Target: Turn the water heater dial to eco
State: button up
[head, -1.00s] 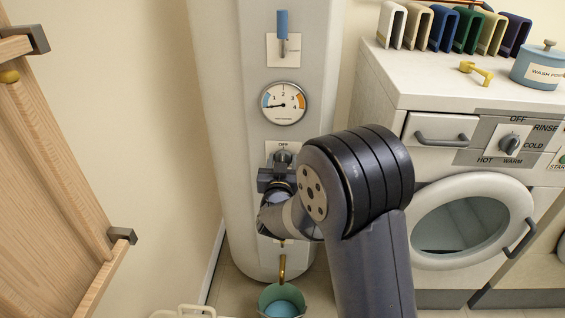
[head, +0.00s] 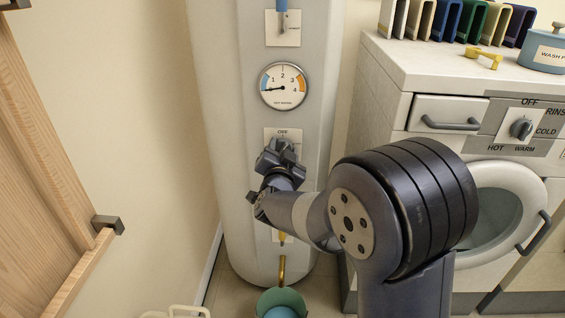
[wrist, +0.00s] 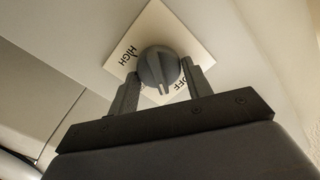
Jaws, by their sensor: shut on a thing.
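The water heater (head: 225,120) is a tall white cylinder in the middle of the head view. Its grey dial (head: 286,144) sits on a pale square plate below a round gauge, with OFF at the plate's top. In the wrist view the dial (wrist: 156,66) stands between the fingers, with HIGH at upper left and OFF at lower right. A pale mark shows on the dial's lower edge, near OFF. My gripper (wrist: 160,72) is shut on the dial. In the head view my gripper (head: 280,158) is tilted and partly hides the dial. The eco label is not visible.
The gauge (head: 284,86) and a blue-handled lever (head: 282,20) are above the dial. A brass spout (head: 282,270) and green bucket (head: 281,302) are below. A washing machine (head: 425,75) stands right; a wooden door (head: 45,190) is at left.

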jog(key=shift+d+f+m+b, duration=0.1)
jog(key=shift+m+b, duration=2.05)
jog(key=shift+m, duration=0.25)
jog(key=shift+d+f+m+b, duration=0.1)
jog(key=shift+m+b, duration=2)
jog(key=shift+m, duration=0.3)
jog(key=o, duration=1)
jog(key=shift+c, duration=0.2)
jog(key=s+p, duration=0.1)
jog(key=s, duration=0.9)
jog(key=shift+s+a+p, duration=0.25)
jog(key=shift+s+p, duration=0.1)
jog(key=shift+s, duration=0.05)
